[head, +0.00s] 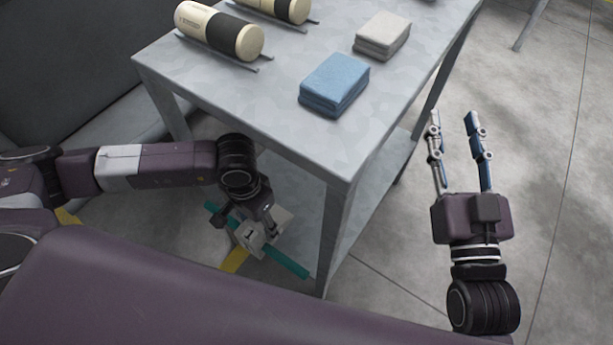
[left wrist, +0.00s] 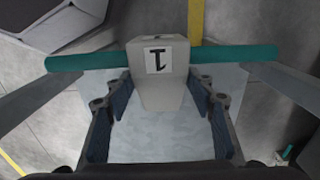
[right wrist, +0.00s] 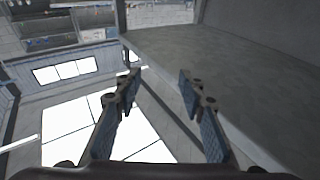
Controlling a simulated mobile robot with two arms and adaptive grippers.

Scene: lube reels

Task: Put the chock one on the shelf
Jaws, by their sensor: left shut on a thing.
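The chock one is a pale block with a "1" label and a teal bar through it. In the head view the chock (head: 251,236) is low beside the grey table's front, partly hidden by my left gripper (head: 262,226). In the left wrist view the chock (left wrist: 158,88) is between the fingers of my left gripper (left wrist: 160,92), which is shut on it. The lower shelf (head: 372,208) is under the tabletop; a pale surface shows below the chock, but contact is unclear. My right gripper (head: 452,117) is open and empty, right of the table.
The tabletop (head: 270,105) holds a folded blue cloth (head: 334,85), a folded grey cloth (head: 382,36) and cream cylinders (head: 222,30) on racks. The table legs (head: 331,240) stand close to my left arm. The floor (head: 545,170) at right is clear.

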